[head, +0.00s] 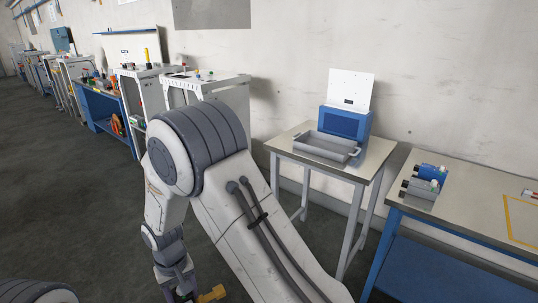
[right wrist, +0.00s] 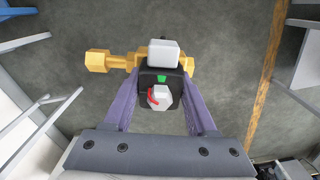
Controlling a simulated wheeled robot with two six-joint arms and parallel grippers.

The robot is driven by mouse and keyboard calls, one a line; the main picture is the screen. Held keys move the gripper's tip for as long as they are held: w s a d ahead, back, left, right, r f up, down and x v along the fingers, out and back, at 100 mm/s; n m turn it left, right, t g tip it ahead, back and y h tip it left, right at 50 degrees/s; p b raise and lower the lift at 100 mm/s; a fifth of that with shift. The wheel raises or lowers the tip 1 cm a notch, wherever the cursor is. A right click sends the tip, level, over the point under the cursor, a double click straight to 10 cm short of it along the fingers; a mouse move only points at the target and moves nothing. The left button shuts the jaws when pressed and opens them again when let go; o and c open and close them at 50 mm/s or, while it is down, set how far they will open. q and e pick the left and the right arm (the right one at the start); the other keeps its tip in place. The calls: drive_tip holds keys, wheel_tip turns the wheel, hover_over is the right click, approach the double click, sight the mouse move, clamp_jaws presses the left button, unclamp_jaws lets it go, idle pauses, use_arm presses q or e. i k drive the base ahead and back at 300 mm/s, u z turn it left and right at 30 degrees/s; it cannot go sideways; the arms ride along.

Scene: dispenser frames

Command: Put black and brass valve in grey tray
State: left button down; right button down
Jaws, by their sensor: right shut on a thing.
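The black and brass valve (right wrist: 161,76) is between the two purple fingers of my right gripper (right wrist: 160,84), which is shut on it. Its black body carries a white block, a green mark, and a pale knob with a red part; a brass arm sticks out to the left. In the head view a brass end of the valve (head: 212,294) shows at the bottom edge, beside my right gripper (head: 186,290). The grey tray (head: 325,147), with side handles, sits on a small table, well away from the valve. Its inside looks empty. My left gripper is out of view.
The small table (head: 373,170) also bears a blue box (head: 345,123) with a white panel behind the tray. To its right, a blue-legged bench (head: 465,205) holds blue and grey cylindrical parts (head: 425,180). Cluttered benches stand at the left. Floor is open between.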

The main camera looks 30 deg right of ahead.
sight(331, 143)
drive_tip(key=u, duration=0.3)
drive_tip(key=i, duration=1.25)
drive_tip(key=z, duration=0.5)
drive_tip(key=i, duration=0.75)
drive_tip(key=z, duration=0.8)
